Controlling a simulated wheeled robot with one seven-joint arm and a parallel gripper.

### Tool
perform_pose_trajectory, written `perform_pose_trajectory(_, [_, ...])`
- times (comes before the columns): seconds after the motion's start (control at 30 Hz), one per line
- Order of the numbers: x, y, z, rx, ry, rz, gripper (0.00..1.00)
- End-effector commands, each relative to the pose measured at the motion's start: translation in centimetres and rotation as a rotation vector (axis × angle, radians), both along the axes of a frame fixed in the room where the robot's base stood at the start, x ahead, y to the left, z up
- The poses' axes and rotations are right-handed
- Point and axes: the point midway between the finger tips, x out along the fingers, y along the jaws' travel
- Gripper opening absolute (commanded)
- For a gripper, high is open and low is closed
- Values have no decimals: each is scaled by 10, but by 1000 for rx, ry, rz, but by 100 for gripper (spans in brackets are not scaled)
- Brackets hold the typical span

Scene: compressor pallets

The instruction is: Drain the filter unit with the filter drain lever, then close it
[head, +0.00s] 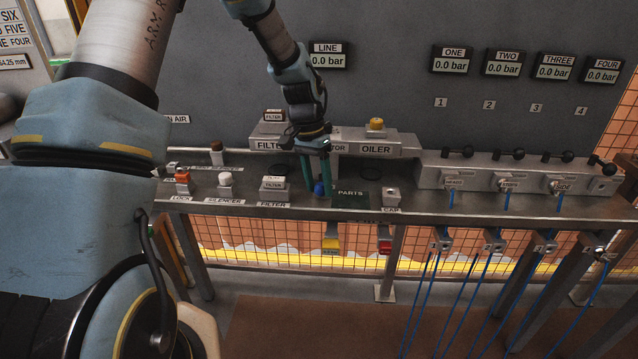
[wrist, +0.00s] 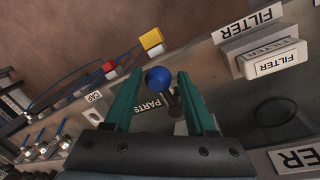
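The blue ball knob (head: 319,188) shows below my gripper, at the front of the bench. In the wrist view the blue knob (wrist: 158,79) sits on a short dark stem, between and just beyond the fingertips. I take it for the filter drain lever; no label on it is readable. My gripper (head: 316,178) points down, its two teal fingers apart. In the wrist view my gripper (wrist: 160,76) is open, with a gap visible on each side of the knob. The filter unit (head: 268,144) is a grey block labelled FILTER behind my gripper, partly hidden by my arm.
The oiler (head: 376,149) with a yellow knob (head: 376,124) stands right of my gripper. Yellow (head: 330,244) and red (head: 385,246) blocks hang below the bench edge. The LINE gauge (head: 328,59) reads 0.0 bar.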

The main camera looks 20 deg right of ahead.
Motion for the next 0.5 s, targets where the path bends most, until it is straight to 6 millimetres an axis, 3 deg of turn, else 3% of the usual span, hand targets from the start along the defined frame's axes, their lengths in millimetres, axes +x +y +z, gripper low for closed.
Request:
perform_pose_trajectory(0.1, [0, 0, 0, 0, 0, 0, 68])
perform_pose_trajectory(0.37, [0, -1, 1, -1, 0, 0, 68])
perform_pose_trajectory(0.5, [3, 0, 14, -3, -3, 1, 68])
